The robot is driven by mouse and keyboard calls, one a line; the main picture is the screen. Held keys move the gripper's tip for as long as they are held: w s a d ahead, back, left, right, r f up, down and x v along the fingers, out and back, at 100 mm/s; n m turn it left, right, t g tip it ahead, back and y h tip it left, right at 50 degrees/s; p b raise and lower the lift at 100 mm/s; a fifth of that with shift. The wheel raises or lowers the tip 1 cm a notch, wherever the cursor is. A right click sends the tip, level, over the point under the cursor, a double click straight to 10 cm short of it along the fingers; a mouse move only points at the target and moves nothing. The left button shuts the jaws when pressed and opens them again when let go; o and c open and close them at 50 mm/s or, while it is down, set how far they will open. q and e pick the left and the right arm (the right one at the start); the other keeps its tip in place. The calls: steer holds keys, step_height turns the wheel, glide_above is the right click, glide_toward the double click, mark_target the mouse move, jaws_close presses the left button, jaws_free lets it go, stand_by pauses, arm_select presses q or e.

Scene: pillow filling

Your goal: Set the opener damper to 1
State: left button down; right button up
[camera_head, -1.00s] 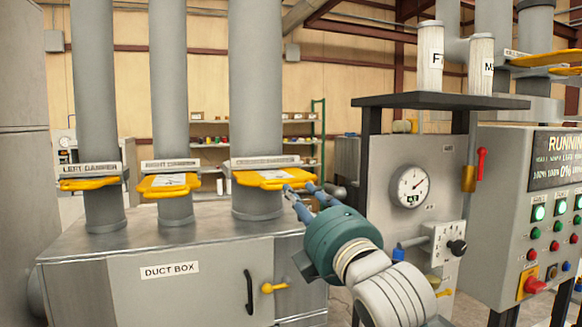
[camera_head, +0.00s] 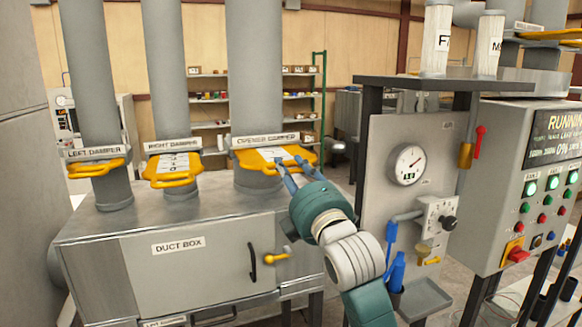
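The opener damper (camera_head: 256,160) is a yellow slide plate with a white scale, set in the right-hand duct above the duct box. Its label reads OPENER DAMPER. My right gripper (camera_head: 291,168) is at the right part of this plate, with its blue-grey fingers apart. One finger overlaps the plate in the picture; I cannot tell whether it touches. The scale's numbers are too small to read and partly hidden by the finger. My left gripper is not in view.
The left damper (camera_head: 93,169) and right damper (camera_head: 172,172) are similar yellow plates to the left. The duct box (camera_head: 190,275) lies below. A gauge panel (camera_head: 385,170) under a dark shelf and a button control box (camera_head: 500,180) stand to the right.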

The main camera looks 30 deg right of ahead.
steer(key=shift+s, duration=0.1)
jaws_close()
steer(key=x, duration=0.3)
steer(key=shift+f+p, duration=0.2)
steer(key=shift+p, duration=0.15)
steer(key=shift+w+d+f, duration=0.1)
steer(key=shift+w+f, duration=0.05)
steer(key=shift+w, duration=0.3)
